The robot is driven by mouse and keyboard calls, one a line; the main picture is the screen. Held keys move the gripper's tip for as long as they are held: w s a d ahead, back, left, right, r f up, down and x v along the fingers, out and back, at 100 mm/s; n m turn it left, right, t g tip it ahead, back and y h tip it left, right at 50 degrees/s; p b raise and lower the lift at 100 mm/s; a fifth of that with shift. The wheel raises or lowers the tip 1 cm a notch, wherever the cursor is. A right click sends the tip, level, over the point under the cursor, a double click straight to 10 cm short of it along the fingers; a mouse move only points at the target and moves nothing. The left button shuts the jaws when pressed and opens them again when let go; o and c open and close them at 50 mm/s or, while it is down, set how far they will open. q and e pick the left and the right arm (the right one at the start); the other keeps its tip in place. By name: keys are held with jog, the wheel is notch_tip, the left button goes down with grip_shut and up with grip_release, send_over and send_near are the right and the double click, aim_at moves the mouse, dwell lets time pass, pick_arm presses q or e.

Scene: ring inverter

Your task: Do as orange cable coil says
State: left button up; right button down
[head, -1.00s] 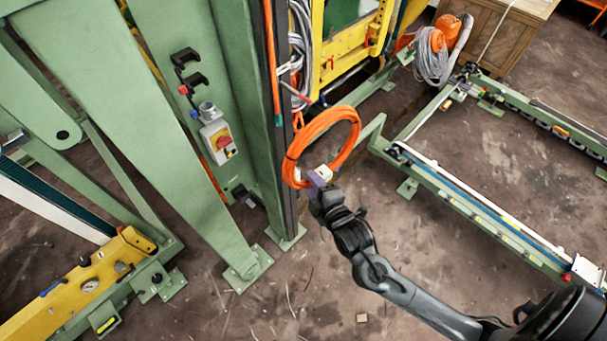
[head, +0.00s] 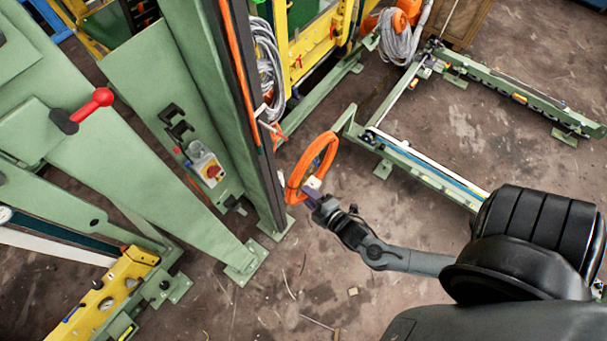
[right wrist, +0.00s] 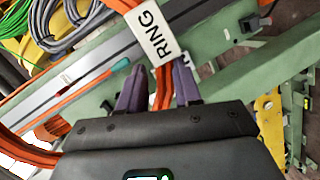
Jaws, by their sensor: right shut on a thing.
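The orange cable coil (head: 309,166) hangs upright in my right gripper (head: 313,195), beside the green column in the head view. In the right wrist view the gripper's purple fingers (right wrist: 157,88) are shut on a strand of the orange cable (right wrist: 119,5). A white label (right wrist: 157,31) on the cable reads "RING", just beyond the fingertips; any further text cannot be seen. My left gripper is not in view.
A green column (head: 215,100) stands just left of the coil, with a grey cable bundle (head: 269,62) on it. A red-knobbed lever (head: 90,109) and a switch box (head: 206,167) are farther left. A green floor frame (head: 430,165) lies right. Floor below is mostly clear.

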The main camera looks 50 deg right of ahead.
jog(key=shift+w+r, duration=0.1)
jog(key=shift+r, duration=0.1)
jog(key=shift+a+r+b+x, duration=0.1)
jog(key=shift+b+x, duration=0.35)
jog(key=shift+x, duration=0.25)
jog(key=shift+a+r+b+x, duration=0.1)
jog(key=shift+b+x, duration=0.35)
jog(key=shift+x, duration=0.2)
jog(key=w+b, duration=0.6)
jog(key=w, duration=0.6)
jog(key=shift+w+a+f+b, duration=0.15)
jog(key=shift+a+f+b, duration=0.15)
jog(key=shift+f, duration=0.1)
jog(key=shift+w+f, duration=0.15)
dwell(0.8)
